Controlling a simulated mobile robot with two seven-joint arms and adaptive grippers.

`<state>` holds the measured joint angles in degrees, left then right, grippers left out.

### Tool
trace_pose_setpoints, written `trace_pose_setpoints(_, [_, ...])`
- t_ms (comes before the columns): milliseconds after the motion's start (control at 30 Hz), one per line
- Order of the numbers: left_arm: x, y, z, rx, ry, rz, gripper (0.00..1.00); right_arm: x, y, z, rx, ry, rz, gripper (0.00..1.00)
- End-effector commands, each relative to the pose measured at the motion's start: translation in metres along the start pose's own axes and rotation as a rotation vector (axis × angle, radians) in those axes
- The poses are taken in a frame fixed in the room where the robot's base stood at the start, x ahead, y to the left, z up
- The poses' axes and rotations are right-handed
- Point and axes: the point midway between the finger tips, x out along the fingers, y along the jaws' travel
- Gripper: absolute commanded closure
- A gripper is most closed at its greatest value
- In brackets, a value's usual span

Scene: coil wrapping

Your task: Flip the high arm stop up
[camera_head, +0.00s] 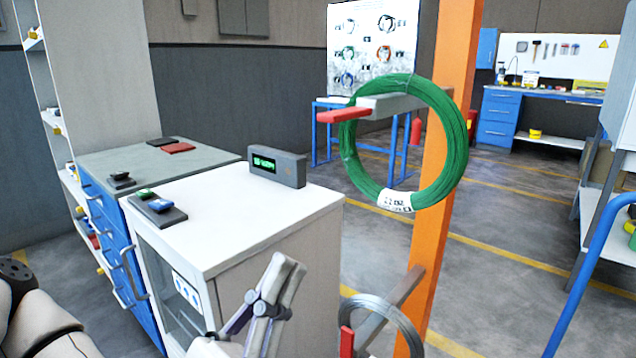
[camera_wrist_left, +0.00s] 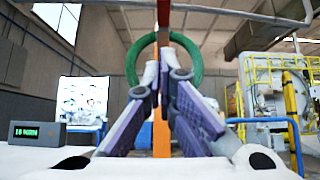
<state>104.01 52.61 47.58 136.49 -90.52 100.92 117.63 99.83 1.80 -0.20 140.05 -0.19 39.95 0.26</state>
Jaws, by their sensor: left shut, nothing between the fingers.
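The high arm (camera_head: 395,103) is a grey bar on an orange post, with a green wire coil (camera_head: 455,140) hanging on it. Its red stop (camera_head: 338,116) lies flat, pointing out from the arm's end. My left gripper (camera_head: 284,264) is shut and empty, pointing up below and left of the stop, apart from it. In the left wrist view, the shut fingertips (camera_wrist_left: 165,58) overlap the green coil (camera_wrist_left: 194,65) in the picture. A red bar (camera_wrist_left: 164,14), seemingly the stop, shows above them. My right gripper is not in view.
A low arm (camera_head: 397,295) carries a grey wire coil (camera_head: 405,327) and an upright red stop (camera_head: 346,341). A white cabinet (camera_head: 230,215) with a small display (camera_head: 277,167) stands left of the post (camera_head: 435,200). A blue rail (camera_head: 580,270) is at right.

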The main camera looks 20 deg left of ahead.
Motion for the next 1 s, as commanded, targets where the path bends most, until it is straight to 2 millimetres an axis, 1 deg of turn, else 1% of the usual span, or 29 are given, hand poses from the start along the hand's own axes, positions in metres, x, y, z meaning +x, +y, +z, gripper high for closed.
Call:
trace_pose_setpoints(233, [0.002,-0.001,0.000,0.002,0.001,-0.003,1.00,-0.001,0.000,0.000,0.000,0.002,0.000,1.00])
trace_pose_setpoints(333, [0.011,-0.001,0.002,0.004,-0.002,-0.004,1.00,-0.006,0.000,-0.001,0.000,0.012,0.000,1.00])
trace_pose_setpoints(533, [0.054,-0.002,0.006,0.006,-0.009,-0.007,1.00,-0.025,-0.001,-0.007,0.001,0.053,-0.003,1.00])
trace_pose_setpoints(700, [0.092,-0.003,0.006,0.006,-0.008,-0.007,1.00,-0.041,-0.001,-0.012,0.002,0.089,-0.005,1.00])
trace_pose_setpoints(767, [0.104,-0.003,0.005,0.007,-0.007,-0.007,1.00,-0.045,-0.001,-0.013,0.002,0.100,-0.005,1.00])
trace_pose_setpoints(800, [0.111,-0.002,0.011,0.006,-0.009,-0.006,1.00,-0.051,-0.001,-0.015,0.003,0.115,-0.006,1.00])
trace_pose_setpoints(900, [0.122,-0.002,0.024,0.006,-0.009,-0.006,1.00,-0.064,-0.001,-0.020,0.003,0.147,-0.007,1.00])
trace_pose_setpoints(1000, [0.128,-0.002,0.028,0.006,-0.005,-0.006,1.00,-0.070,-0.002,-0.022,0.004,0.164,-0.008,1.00])
